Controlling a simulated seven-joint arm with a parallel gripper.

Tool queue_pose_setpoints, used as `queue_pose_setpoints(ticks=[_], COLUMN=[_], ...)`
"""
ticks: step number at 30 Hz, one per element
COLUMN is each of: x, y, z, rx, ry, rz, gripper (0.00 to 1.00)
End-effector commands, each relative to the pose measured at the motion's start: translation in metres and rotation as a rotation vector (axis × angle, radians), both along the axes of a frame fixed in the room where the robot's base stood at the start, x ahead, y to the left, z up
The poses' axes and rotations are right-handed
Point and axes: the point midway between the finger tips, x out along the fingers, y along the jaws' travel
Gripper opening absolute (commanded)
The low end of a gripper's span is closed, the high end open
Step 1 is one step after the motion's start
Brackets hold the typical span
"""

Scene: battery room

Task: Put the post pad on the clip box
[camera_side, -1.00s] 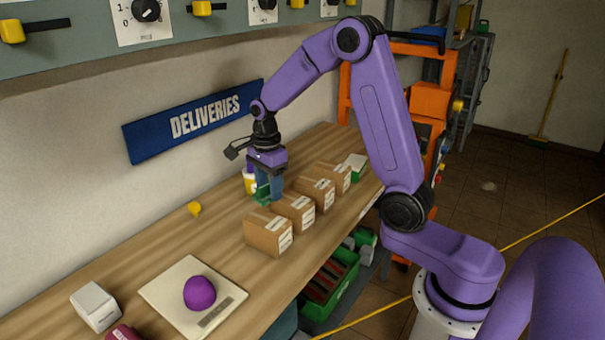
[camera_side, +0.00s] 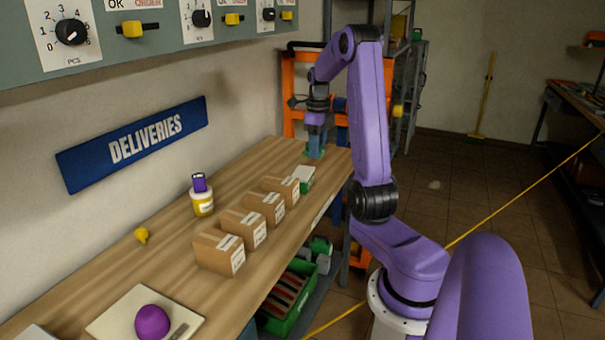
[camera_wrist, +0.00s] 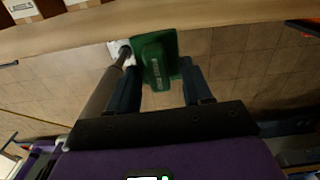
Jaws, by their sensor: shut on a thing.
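My gripper (camera_side: 315,150) is at the far end of the wooden bench, pointing down, shut on a green piece (camera_wrist: 157,62) with faint pale lettering. I take this for the post pad. In the side view only a little green shows below the fingers. A small box with a white top and green side (camera_side: 303,178) stands at the right end of the carton row, nearer the camera than my gripper. It may be the clip box, but its label cannot be read. In the wrist view a white patch shows just left of the held piece, partly hidden.
Several brown cartons (camera_side: 243,227) stand in a row along the bench (camera_side: 165,250). A yellow-and-white jar (camera_side: 202,201) with a purple top stands behind them. A purple ball (camera_side: 152,322) sits on a pale scale (camera_side: 110,321). A green crate (camera_side: 291,305) is below the bench.

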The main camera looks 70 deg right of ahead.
Motion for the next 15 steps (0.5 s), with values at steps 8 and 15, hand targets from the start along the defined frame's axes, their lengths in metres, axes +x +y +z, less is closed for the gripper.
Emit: queue_pose_setpoints(ticks=[8, 15], x=[0.006, 0.034], y=[-0.025, -0.055], z=[-0.008, -0.027], rx=[0.001, 0.001], ry=[0.001, 0.001], rz=[-0.048, -0.046], gripper=[0.21, 0.21])
